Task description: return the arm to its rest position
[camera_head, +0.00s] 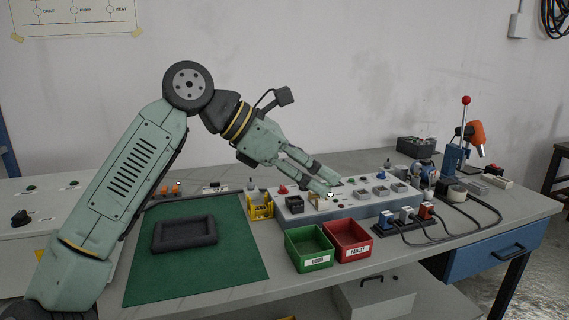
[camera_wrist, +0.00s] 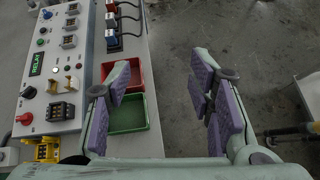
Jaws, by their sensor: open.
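My gripper (camera_head: 325,183) is at the end of my pale green arm, which reaches from the lower left over the bench and slopes down to the right. In the head view its fingertips appear in front of the grey control panel (camera_head: 292,222); the height above it is hard to tell. In the wrist view my gripper (camera_wrist: 162,82) is open, its purple-padded fingers wide apart. The panel (camera_wrist: 62,95) shows to the left of the fingers.
A green bin (camera_head: 310,262) and a red bin (camera_head: 348,254) stand before the panel. A dark tray (camera_head: 185,234) lies on a green mat (camera_head: 195,284). Plugs in a power strip (camera_head: 405,224) trail cables at right. An orange-headed tool (camera_head: 476,134) stands at the back right.

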